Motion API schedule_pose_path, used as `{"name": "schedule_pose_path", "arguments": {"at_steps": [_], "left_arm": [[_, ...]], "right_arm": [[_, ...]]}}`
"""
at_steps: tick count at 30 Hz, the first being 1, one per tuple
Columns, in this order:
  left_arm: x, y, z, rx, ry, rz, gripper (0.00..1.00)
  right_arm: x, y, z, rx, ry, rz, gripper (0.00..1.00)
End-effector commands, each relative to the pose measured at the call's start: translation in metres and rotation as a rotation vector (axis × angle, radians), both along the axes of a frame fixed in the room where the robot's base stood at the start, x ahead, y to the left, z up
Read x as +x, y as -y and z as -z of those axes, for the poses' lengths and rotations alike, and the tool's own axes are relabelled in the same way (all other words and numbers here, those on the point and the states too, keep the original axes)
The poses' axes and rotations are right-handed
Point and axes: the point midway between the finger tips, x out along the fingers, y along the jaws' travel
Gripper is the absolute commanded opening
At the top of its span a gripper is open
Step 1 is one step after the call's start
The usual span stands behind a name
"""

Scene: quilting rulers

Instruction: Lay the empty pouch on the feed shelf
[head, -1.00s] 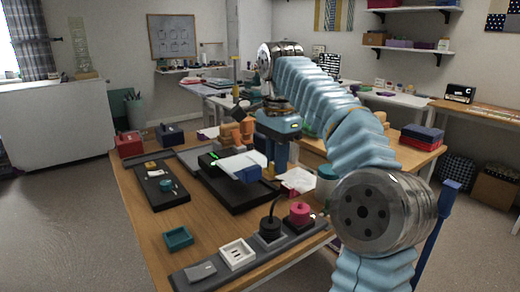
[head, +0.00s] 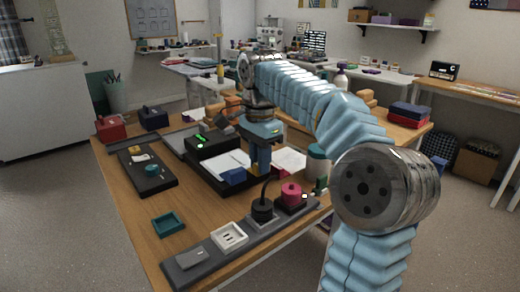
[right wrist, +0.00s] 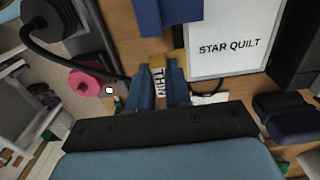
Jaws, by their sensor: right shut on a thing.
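My right gripper (head: 262,168) points down at the front of a black machine (head: 208,146) with a green light. In the right wrist view its blue fingers (right wrist: 157,88) are shut on a small tab marked THIN, with a tan top. A white panel lettered STAR QUILT (right wrist: 228,42), seemingly the pouch, lies ahead of the fingers beside a blue block (right wrist: 163,14). In the head view the white pouch (head: 226,163) is over the black feed shelf (head: 208,174). I cannot tell whether it touches. How the tab joins it is unclear. My left gripper is out of view.
A grey strip in front carries a black knob with a cord (head: 262,210), a pink knob (head: 291,195) and a white switch plate (head: 229,236). A teal tray (head: 169,225) sits front left. White sheets (head: 289,160) lie right of the gripper.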

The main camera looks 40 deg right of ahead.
Motion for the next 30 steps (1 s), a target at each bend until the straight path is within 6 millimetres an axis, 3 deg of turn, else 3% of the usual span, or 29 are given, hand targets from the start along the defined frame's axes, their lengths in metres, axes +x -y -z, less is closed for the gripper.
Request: {"name": "schedule_pose_path", "arguments": {"at_steps": [23,24,29,30], "left_arm": [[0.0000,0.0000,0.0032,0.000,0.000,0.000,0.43],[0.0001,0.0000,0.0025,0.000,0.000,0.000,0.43],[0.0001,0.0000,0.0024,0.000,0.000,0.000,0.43],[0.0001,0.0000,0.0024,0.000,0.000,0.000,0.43]], "right_arm": [[-0.0002,0.0001,0.0104,0.000,0.001,0.001,0.00],[-0.0002,0.0001,0.0096,0.000,0.002,0.001,0.23],[-0.0002,0.0001,0.0095,0.000,0.001,0.001,0.47],[-0.0002,0.0001,0.0095,0.000,0.001,0.001,0.48]]}}
